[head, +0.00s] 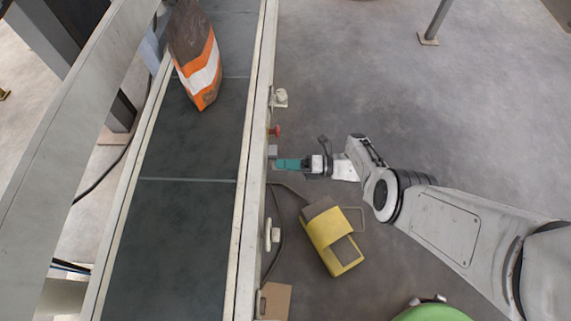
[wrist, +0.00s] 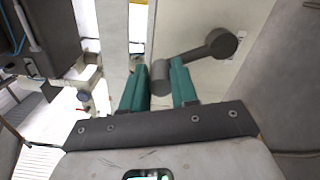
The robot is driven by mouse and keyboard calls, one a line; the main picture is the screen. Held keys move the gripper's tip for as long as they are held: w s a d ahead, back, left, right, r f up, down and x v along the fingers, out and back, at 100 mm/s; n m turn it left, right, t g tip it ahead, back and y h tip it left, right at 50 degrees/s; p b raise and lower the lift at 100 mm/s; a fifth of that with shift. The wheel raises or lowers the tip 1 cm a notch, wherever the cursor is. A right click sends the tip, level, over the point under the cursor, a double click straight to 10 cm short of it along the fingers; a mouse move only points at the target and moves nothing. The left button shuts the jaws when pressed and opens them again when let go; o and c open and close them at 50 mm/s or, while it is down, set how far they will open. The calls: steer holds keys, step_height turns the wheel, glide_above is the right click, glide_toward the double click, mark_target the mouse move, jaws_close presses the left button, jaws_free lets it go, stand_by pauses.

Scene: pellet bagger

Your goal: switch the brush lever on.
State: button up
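The brush lever shows in the wrist view as a dark grey arm (wrist: 191,56) running down left from a round hub to a stubby cylindrical handle (wrist: 160,78). The hub (wrist: 222,43) sits on a pale panel. My gripper (wrist: 158,66) has its two teal fingers apart, with the handle showing in the gap between them. I cannot tell whether either finger touches it. In the head view, my gripper (head: 278,164) is at the conveyor's right side, beside a small grey block (head: 272,151). The lever itself is not clear there.
The conveyor (head: 190,210) runs along the left, with an orange, white and brown bag (head: 199,70) on it. A red knob (head: 276,131) and pale fittings (head: 281,97) stick out from the side rail. A yellow pedal box (head: 330,240) stands on the floor. Open floor lies to the upper right.

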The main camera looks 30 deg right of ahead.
steer(key=o, duration=0.4)
steer(key=v, duration=1)
steer(key=shift+s+d, duration=0.25)
steer(key=shift+d, duration=0.05)
